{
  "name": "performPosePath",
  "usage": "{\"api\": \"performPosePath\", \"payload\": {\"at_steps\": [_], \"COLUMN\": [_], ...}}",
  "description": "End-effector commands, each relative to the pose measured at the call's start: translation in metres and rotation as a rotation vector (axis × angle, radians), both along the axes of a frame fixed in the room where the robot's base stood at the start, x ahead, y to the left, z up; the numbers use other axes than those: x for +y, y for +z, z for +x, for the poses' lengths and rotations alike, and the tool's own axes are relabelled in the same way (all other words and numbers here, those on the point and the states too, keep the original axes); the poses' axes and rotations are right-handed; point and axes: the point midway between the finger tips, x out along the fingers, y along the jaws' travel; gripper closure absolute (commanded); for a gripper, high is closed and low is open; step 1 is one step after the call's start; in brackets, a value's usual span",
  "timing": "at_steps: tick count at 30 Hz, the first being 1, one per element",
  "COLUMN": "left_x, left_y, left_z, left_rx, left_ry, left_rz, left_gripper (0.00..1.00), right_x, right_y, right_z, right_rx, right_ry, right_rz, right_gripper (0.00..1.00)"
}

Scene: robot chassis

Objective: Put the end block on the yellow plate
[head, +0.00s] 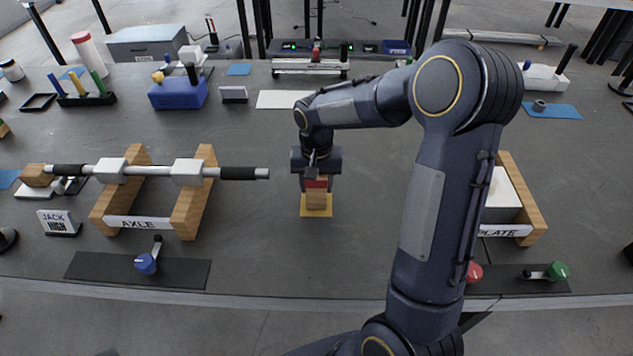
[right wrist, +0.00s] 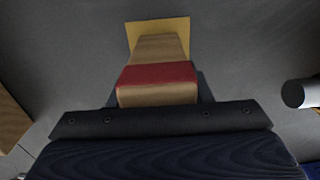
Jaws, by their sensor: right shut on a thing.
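The end block (head: 316,199) is a wooden block with a red band. My right gripper (head: 316,176) is shut on it near its upper part, with the arm reaching in from the lower right. The yellow plate (head: 305,212) is a small flat square on the dark table, right below the block. In the right wrist view the block (right wrist: 158,75) narrows toward the yellow plate (right wrist: 142,26), whose edges show around its far end. I cannot tell whether the block touches the plate. My left gripper is not in view.
The axle (head: 145,172) rests on a wooden stand (head: 191,200) to the left, with a wooden block (head: 36,176) on its left end. A plate stand (head: 527,199) is at right, partly behind my arm. The table around the yellow plate is clear.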

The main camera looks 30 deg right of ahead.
Motion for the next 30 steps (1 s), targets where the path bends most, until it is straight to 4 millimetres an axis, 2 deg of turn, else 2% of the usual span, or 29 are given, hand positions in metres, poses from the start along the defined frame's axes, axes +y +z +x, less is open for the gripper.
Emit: {"api": "performPosePath", "payload": {"at_steps": [3,4,9,16,20,23,30], "left_x": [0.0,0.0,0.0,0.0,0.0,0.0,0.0], "left_y": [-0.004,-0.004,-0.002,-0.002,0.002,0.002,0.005], "left_z": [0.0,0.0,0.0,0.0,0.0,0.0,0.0], "left_rx": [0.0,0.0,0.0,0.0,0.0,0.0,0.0], "left_ry": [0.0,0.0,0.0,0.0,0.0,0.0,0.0], "left_rz": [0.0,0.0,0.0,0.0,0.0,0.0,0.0], "left_gripper": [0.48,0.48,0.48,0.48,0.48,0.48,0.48], "right_x": [0.0,0.0,0.0,0.0,0.0,0.0,0.0], "right_y": [-0.004,-0.004,-0.003,-0.003,0.004,0.018,0.07], "right_z": [0.0,0.0,0.0,0.0,0.0,0.001,0.001], "right_rx": [-0.001,0.0,0.0,0.0,-0.002,-0.006,-0.007], "right_ry": [0.0,0.0,0.0,0.0,-0.001,-0.002,-0.001], "right_rz": [-0.001,0.0,0.0,0.0,0.0,0.0,0.0], "right_gripper": [0.83,0.53,0.33,0.33,0.33,0.33,0.33]}}
